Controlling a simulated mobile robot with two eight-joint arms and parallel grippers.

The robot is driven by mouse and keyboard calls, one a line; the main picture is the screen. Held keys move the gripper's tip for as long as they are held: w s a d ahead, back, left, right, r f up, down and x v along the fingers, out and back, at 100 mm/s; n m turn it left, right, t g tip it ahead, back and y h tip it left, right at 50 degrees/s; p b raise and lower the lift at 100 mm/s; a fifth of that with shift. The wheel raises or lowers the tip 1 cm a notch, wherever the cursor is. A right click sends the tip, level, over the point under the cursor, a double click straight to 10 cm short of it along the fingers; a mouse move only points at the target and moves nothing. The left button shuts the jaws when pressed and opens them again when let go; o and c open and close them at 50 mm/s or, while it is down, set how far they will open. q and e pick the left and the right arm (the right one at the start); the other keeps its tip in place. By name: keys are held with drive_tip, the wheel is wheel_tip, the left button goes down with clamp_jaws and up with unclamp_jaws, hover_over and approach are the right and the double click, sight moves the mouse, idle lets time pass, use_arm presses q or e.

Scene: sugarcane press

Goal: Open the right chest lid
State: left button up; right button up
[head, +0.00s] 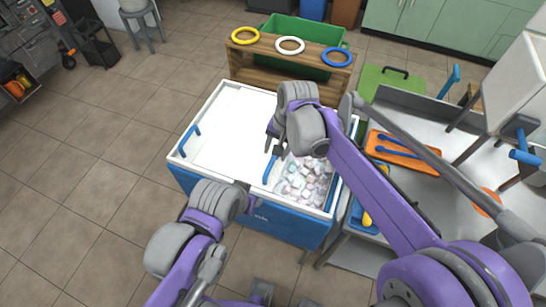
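The chest (250,215) is a blue box with a white top rim. A white lid panel (225,125) covers its left and middle part, with a blue handle (190,138) near the left edge. A second blue handle (270,171) stands at the edge of the uncovered right part, where pale ice cubes (305,182) show. My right gripper (275,147) is over the chest at the far end of that handle. Its dark fingers look apart; contact is unclear. My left gripper (243,187) is near the chest's front edge, its fingers mostly hidden.
A wooden stand (262,67) with yellow, white and blue rings is behind the chest. A green bin (300,30) is behind it. A grey counter (425,190) at right holds an orange tray (405,155) with blue utensils. Open tiled floor (100,170) is at left.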

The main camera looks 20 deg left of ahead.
drive_tip(key=shift+d+r, duration=0.2)
drive_tip(key=shift+r, duration=0.75)
drive_tip(key=shift+d+r, duration=0.15)
drive_tip(key=shift+r, duration=0.75)
drive_tip(key=s+d+t, duration=0.1)
drive_tip(key=s+d, duration=0.1)
drive_tip(key=d, duration=0.8)
drive_tip(key=s+d+t, duration=0.2)
drive_tip(key=d, duration=0.7)
drive_tip(key=s+d+f+t+h, duration=0.1)
drive_tip(key=s+d+f, duration=0.1)
drive_tip(key=s+d, duration=0.3)
drive_tip(key=s+d+f+t+h, duration=0.1)
drive_tip(key=s+d+f, duration=0.1)
drive_tip(key=s+d, duration=0.4)
drive_tip(key=d, duration=0.3)
drive_tip(key=shift+f, duration=0.35)
